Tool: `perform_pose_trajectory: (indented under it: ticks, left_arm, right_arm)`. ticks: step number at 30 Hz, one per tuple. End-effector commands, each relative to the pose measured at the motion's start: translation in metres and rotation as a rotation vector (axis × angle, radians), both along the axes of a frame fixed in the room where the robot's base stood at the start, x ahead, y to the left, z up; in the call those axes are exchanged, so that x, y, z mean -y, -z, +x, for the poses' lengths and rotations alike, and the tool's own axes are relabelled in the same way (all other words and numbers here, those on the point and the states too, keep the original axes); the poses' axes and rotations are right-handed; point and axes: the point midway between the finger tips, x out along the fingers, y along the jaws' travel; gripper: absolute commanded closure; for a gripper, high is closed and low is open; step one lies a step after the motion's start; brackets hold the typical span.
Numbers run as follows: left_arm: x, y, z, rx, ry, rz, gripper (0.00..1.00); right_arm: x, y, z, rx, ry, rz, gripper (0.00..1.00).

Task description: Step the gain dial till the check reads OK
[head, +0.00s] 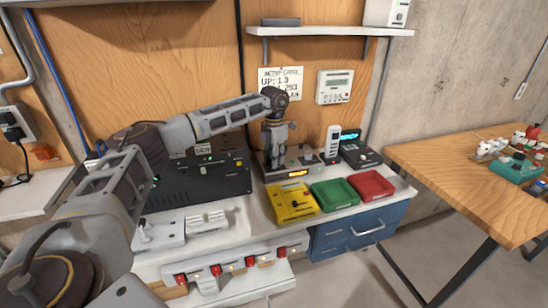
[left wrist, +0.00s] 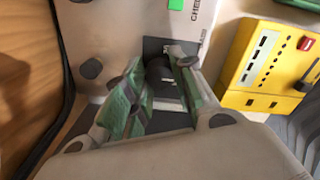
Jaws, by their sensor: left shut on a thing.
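A grey check box (head: 312,160) stands at the back of the bench, with a lit orange display (head: 298,173) on its front, too small to read. My left gripper (head: 275,146) reaches down onto this box. In the left wrist view, its green-padded fingers (left wrist: 160,80) are closed around a dark round dial (left wrist: 158,68) on the grey box face (left wrist: 110,30). Part of the word "CHECK" and a green light (left wrist: 175,4) show there. The fingers hide much of the dial, and its setting cannot be read. My right gripper is not in view.
A yellow device (head: 290,201), a green tray (head: 335,194) and a red tray (head: 371,185) stand in front. A black panel (head: 200,180) is to the left. A white remote-like unit (head: 332,143) stands close right of the gripper. A setup card (head: 280,82) hangs behind.

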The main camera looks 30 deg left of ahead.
Motion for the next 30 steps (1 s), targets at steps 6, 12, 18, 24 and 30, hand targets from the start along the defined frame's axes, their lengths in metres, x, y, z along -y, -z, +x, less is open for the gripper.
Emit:
perform_pose_trajectory:
  ticks: [6, 12, 18, 24, 30]
  left_arm:
    - [-0.0004, -0.0015, 0.0010, 0.004, 0.020, 0.000, 0.98]
    - [-0.0004, -0.0015, 0.0010, 0.005, 0.020, -0.001, 0.98]
    - [-0.0003, -0.0015, 0.0009, 0.004, 0.019, 0.000, 0.60]
    - [-0.0003, -0.0007, 0.0005, 0.002, 0.019, -0.001, 0.51]
    - [-0.0001, -0.0008, 0.0003, 0.002, 0.019, -0.001, 0.51]
  right_arm:
    - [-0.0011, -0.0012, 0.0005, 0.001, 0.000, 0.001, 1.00]
    - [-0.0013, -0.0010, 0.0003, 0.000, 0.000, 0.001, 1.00]
    - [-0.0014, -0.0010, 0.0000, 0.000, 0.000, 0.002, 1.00]
    - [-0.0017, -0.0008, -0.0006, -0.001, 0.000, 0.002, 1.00]
    - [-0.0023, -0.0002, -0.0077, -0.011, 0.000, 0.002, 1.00]
